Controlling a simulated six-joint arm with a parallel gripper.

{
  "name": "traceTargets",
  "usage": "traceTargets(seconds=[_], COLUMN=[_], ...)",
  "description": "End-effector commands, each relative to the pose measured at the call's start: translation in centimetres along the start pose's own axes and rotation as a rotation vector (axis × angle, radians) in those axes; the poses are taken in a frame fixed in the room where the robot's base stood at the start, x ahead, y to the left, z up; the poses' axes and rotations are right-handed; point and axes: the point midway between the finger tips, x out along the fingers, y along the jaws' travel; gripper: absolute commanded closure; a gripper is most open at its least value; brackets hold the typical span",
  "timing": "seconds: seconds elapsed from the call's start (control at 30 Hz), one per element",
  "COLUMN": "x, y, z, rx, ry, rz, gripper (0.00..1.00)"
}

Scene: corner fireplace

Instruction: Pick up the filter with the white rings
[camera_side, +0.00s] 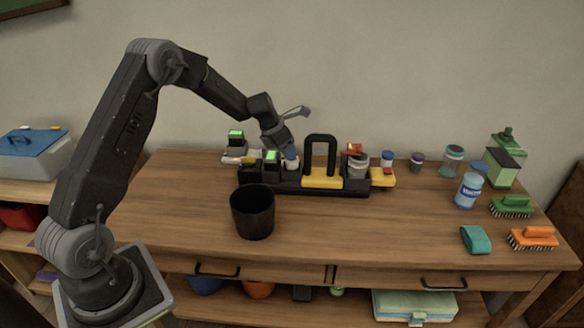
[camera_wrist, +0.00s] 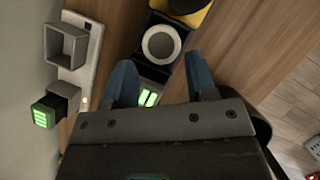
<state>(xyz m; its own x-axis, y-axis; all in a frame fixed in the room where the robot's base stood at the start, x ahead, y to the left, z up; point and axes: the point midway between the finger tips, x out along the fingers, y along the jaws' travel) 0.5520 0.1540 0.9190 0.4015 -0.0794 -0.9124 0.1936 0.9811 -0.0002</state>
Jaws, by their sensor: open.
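A round piece with a white ring (camera_wrist: 160,43) around a grey centre sits in a black compartment in the wrist view. I take it as the filter with the white rings; its sides are hidden from above. In the side view its pale body (camera_side: 292,163) shows just under my gripper, in the black caddy (camera_side: 345,190). My gripper (camera_side: 290,150) points down over the caddy's left part. In the wrist view its two blue fingers (camera_wrist: 162,78) are apart with nothing gripped, and the ring lies just beyond the fingertips. A green-lit black block (camera_wrist: 148,97) shows between the fingers.
A tall black handle (camera_side: 320,152) rises right of my gripper. A white strip (camera_wrist: 88,60) with a grey socket and another green-lit block (camera_wrist: 45,112) lies behind the caddy. A black cup (camera_side: 252,213) stands in front. Brushes (camera_side: 512,207) and bottles are at right.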

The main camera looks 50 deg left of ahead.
Motion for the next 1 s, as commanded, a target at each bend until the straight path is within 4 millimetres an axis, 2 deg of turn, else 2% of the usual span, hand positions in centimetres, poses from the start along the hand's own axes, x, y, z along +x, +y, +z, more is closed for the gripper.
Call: traceTargets(seconds=[0.2, 0.33, 0.53, 0.87, 1.0], x=[3.4, 4.2, 4.2, 4.1, 4.1], y=[-0.2, -0.2, -0.1, -0.1, -0.1], z=[0.1, 0.1, 0.1, 0.1, 0.1], rx=[0.002, 0.001, 0.001, 0.001, 0.001], ry=[0.003, 0.001, 0.001, 0.001, 0.001], rz=[-0.002, 0.000, 0.000, 0.000, 0.000], gripper=[0.48, 0.48, 0.48, 0.78, 0.78])
